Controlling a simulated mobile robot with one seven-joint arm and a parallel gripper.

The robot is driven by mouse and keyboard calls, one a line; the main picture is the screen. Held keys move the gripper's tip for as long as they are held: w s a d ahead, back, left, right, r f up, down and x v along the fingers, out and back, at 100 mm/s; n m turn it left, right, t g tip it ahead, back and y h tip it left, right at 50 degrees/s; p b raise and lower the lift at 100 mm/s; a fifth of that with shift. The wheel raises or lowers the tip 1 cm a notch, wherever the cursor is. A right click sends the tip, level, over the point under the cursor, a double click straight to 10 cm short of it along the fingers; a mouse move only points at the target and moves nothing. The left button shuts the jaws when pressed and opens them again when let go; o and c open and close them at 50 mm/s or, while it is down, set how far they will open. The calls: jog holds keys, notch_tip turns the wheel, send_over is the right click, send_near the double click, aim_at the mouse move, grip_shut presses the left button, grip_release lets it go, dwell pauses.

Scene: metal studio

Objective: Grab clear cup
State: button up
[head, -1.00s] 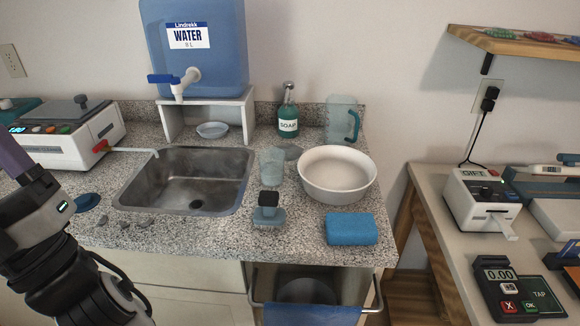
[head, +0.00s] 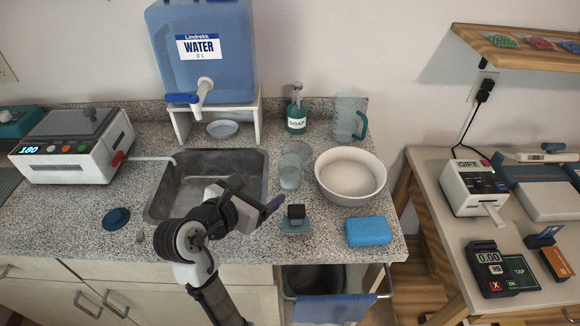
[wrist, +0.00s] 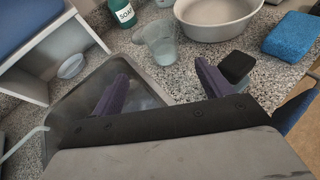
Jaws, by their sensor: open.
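The clear cup (head: 290,170) stands upright on the speckled counter, between the sink and the white bowl. In the wrist view the clear cup (wrist: 158,42) is ahead of my gripper, beyond the gap between the fingers. My gripper (head: 254,196) is over the sink's right front side in the head view, to the left of and nearer than the cup. The wrist view shows its two purple fingers (wrist: 160,85) spread apart with nothing between them. The cup is apart from the fingers.
The white bowl (head: 350,178) is right of the cup. A dark-handled scrubber (head: 295,222) stands in front of it, with a blue sponge (head: 368,231) to the right. A soap bottle (head: 296,112) and a clear pitcher (head: 349,119) stand behind. The sink (head: 165,205) lies left.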

aim_at(284, 177)
jog(key=x, duration=0.8)
jog(key=shift+s+d+f+p, duration=0.1)
jog(key=shift+d+f+p, duration=0.1)
jog(key=shift+p, duration=0.15)
jog(key=shift+p+x, duration=0.85)
jog(key=shift+x, duration=2.05)
jog(key=shift+s+a+f, duration=0.1)
jog(key=c, duration=1.1)
